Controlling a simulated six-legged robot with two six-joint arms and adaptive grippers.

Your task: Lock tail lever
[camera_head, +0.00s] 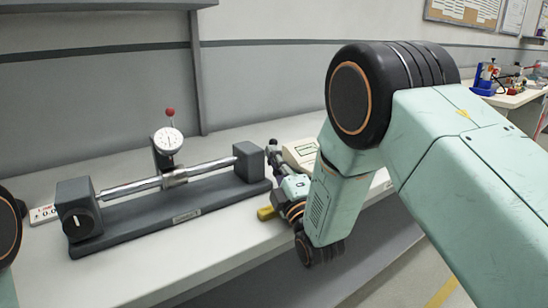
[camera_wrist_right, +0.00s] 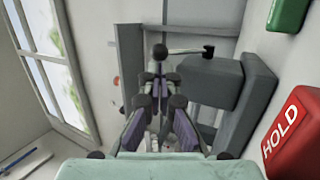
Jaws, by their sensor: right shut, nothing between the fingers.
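A dark grey bench fixture (camera_head: 200,207) holds a steel shaft (camera_head: 128,183) between a left block (camera_head: 77,207) and a tailstock block (camera_head: 248,160). My right gripper (camera_head: 274,158) is at the tailstock's right end, small and partly hidden by my arm in the head view. In the right wrist view its fingers (camera_wrist_right: 158,82) are shut with nothing between them. My left gripper is out of view.
A dial gauge (camera_head: 168,141) with a red tip stands behind the shaft. A red HOLD block (camera_wrist_right: 290,128) and a green block (camera_wrist_right: 288,14) show at the wrist view's right.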

